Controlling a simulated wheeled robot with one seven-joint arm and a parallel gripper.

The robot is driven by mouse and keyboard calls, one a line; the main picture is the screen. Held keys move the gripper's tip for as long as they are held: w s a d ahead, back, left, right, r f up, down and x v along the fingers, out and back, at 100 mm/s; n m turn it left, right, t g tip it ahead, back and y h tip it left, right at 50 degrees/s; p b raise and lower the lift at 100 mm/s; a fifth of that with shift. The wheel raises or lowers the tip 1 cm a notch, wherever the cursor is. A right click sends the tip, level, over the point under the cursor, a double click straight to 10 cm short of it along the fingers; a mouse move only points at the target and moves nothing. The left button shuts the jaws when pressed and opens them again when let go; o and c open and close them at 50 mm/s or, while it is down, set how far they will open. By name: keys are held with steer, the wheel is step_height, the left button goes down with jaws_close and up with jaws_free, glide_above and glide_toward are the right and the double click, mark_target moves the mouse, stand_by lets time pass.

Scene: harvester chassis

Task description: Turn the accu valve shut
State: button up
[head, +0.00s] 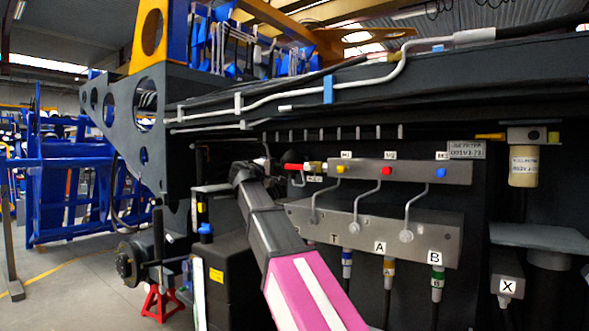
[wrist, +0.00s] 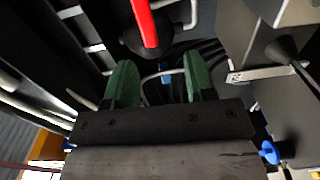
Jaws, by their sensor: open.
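A red valve handle (head: 293,167) shows in the head view at the left end of the upper grey manifold, just right of my arm's end. In the wrist view the red handle (wrist: 144,20) is a long bar at the top centre, coming from a dark round base. My gripper (wrist: 158,75) shows there with two green fingers spread apart and nothing between them. The handle's lower end lies just beyond the fingertips, roughly in line with the gap and apart from them. In the head view my arm's end hides the fingers.
The upper manifold (head: 400,172) carries yellow, red and blue caps. A lower grey plate (head: 440,222) with pipes and labelled hoses sits below it. A blue knob (wrist: 270,152) is right of my gripper in the wrist view. A dark chassis beam runs above.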

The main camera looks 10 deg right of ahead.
mark_target(291, 167)
steer(key=x, duration=0.3)
steer(key=r+x, duration=0.1)
steer(key=x, duration=0.3)
steer(key=r+x, duration=0.1)
steer(key=x, duration=0.2)
steer(key=shift+w+d, duration=0.2)
steer(key=shift+w, duration=0.05)
jaws_close()
